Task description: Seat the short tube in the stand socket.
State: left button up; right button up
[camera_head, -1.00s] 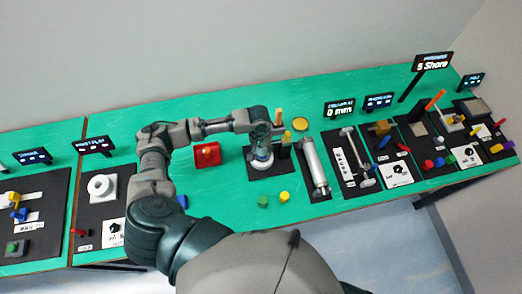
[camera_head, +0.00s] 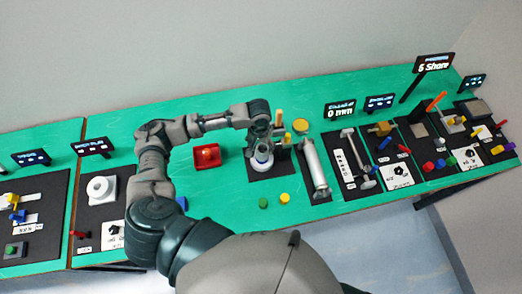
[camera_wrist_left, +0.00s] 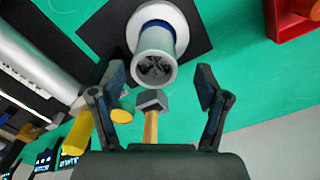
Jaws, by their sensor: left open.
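A short grey-green tube (camera_wrist_left: 155,55) stands in a round white stand (camera_wrist_left: 178,15), with a blue band showing around its lower part. I cannot tell how deep it sits. Its open end faces the left wrist camera. In the head view the white stand (camera_head: 262,164) is on a black mat, partly hidden by my left gripper (camera_head: 264,146). In the left wrist view my left gripper (camera_wrist_left: 160,85) is open, its fingers spread to either side and apart from the tube. My right gripper is not in view.
A grey block on a wooden stick (camera_wrist_left: 151,121) rises close between the fingers. A yellow post (camera_wrist_left: 81,130) is near the left finger. A red tray (camera_head: 207,156) stands left of the mat, and a silver cylinder (camera_head: 314,166) lies to its right. Green and yellow pieces lie in front.

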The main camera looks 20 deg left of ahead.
pick_arm(q)
notch_tip(320, 180, up, 5)
jog(key=shift+d+r, duration=0.2)
jog(key=shift+r, duration=0.6)
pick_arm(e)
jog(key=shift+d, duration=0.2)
pick_arm(q)
jog(key=shift+s+f, duration=0.1)
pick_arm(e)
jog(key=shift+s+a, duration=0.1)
